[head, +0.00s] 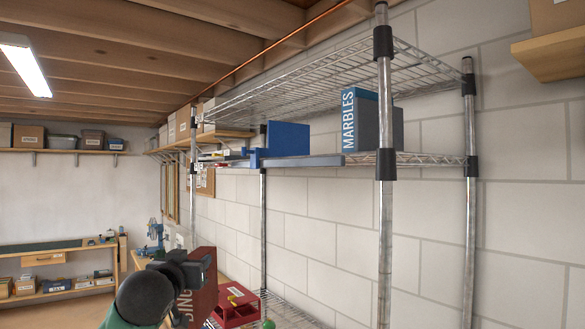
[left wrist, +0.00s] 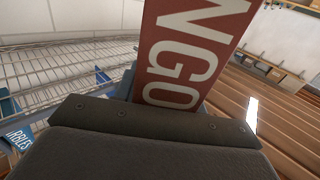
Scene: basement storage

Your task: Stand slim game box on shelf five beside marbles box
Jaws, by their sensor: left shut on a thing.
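The slim game box (head: 203,292) is dark red with white letters, partly read as "ING". My left gripper (head: 200,268) is shut on it and holds it low, left of the rack and below the marbles shelf. In the left wrist view the red box (left wrist: 188,55) shows "NGO" beyond the dark gripper body (left wrist: 150,130); the fingertips are hidden. The marbles box (head: 360,122), blue and grey, stands upright on a wire shelf (head: 430,160); its blue side shows at the left edge of the left wrist view (left wrist: 15,138). My right gripper is out of view.
A blue box (head: 288,138) and other blue items stand left of the marbles box, with a gap between. A wire shelf (head: 320,80) hangs above. A front post (head: 384,220) stands at right. A red tray (head: 238,306) sits on a lower shelf.

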